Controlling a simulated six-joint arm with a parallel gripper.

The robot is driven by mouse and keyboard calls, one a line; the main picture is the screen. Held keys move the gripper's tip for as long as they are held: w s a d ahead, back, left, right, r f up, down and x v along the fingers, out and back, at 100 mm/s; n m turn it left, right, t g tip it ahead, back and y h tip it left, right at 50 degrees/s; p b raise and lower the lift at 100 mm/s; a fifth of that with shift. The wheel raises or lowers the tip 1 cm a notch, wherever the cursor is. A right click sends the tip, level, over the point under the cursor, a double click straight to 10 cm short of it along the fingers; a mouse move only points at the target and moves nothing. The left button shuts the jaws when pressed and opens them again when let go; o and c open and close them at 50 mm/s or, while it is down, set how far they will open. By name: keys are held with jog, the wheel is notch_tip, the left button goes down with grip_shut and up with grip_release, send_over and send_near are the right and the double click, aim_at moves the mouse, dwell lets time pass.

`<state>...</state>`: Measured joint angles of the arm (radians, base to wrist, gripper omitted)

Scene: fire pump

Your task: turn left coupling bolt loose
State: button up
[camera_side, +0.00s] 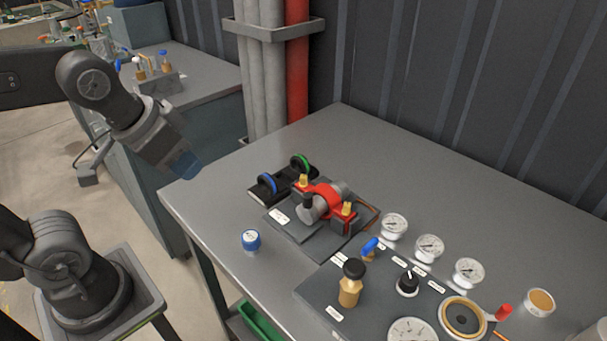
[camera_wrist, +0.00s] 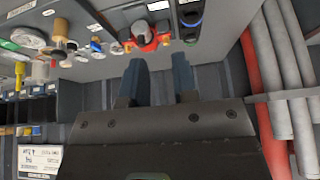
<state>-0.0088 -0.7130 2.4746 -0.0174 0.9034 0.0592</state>
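The coupling (camera_side: 325,200) is a red clamp around a grey cylinder on a dark plate on the table. Its left bolt (camera_side: 304,181) has a brass-yellow head and stands upright. A similar right bolt (camera_side: 347,209) stands on the clamp's other side. In the wrist view the red coupling (camera_wrist: 148,38) shows small, beyond the fingers. My gripper (camera_side: 186,166) is in the air beyond the table's left edge, well apart from the coupling. In the wrist view my gripper (camera_wrist: 159,68) has its two fingers apart with nothing between them.
A black holder with a blue ring (camera_side: 267,183) and a green ring (camera_side: 301,163) stands behind the coupling. A panel with gauges (camera_side: 429,247) and a brass knob (camera_side: 350,285) fills the right front. The table's back is clear.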

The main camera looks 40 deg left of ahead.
jog(key=w+m+g+h, duration=0.2)
jog(key=w+m, duration=0.3)
jog(key=w, duration=0.5)
jog(key=m+g+h, duration=0.1)
jog(key=m+h, duration=0.1)
jog(key=m, duration=0.4)
send_near(303, 176)
jog(key=x, duration=0.9)
jog(key=shift+d+f, duration=0.1)
jog(key=shift+f, duration=0.05)
grip_shut()
